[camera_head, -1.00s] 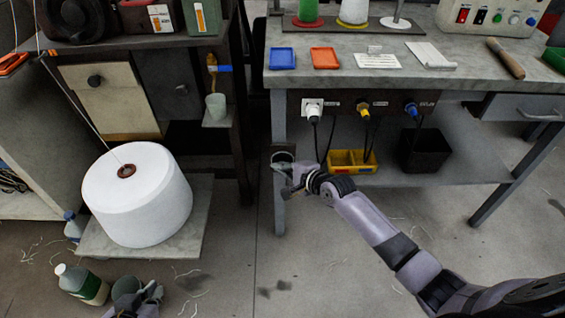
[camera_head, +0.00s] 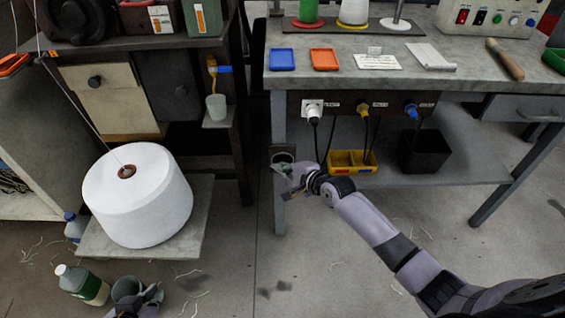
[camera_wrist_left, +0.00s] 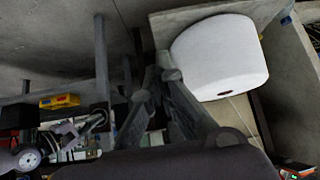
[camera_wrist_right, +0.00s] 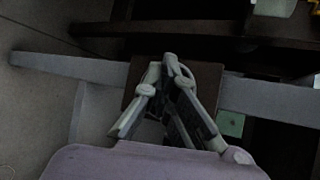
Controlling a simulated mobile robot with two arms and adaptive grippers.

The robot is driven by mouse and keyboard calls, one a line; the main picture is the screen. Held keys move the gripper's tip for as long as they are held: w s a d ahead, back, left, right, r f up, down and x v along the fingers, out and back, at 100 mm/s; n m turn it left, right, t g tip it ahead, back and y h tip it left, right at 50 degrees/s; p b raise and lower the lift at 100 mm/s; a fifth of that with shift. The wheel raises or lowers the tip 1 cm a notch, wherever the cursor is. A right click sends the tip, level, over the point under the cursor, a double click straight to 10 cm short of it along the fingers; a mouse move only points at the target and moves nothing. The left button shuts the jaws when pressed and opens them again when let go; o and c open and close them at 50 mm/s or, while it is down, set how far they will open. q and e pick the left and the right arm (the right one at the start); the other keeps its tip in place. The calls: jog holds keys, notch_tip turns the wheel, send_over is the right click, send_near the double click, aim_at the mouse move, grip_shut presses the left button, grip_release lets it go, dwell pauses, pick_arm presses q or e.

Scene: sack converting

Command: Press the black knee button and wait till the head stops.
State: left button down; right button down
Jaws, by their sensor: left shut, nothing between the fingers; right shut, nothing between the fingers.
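My right gripper (camera_head: 284,172) is shut and empty at the left front leg of the workbench, by a dark plate (camera_head: 283,148) fixed to that leg. In the right wrist view the shut fingertips (camera_wrist_right: 172,60) lie in front of the brown plate (camera_wrist_right: 208,82). I cannot make out the black knee button; the fingers may cover it. Whether the tips touch the plate I cannot tell. My left gripper (camera_wrist_left: 160,75) is shut and empty, low at the bottom left of the head view, near the white thread cone (camera_head: 138,196).
The workbench (camera_head: 350,88) has a control box (camera_head: 490,18) with coloured buttons at the back right. Under it are a yellow bin (camera_head: 352,160) and a black bin (camera_head: 425,150).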

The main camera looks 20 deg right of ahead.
pick_arm(q)
jog(key=s+a+f+g+y+p, duration=0.1)
jog(key=s+g, duration=0.3)
jog(key=s, duration=0.4)
jog(key=shift+s+a+f+p, duration=0.15)
jog(key=shift+a+f+p, duration=0.2)
jog(key=shift+a+f, duration=0.5)
pick_arm(e)
jog(key=shift+s+a, duration=0.25)
jog(key=shift+s, duration=0.6)
pick_arm(q)
jog(key=shift+r, duration=0.15)
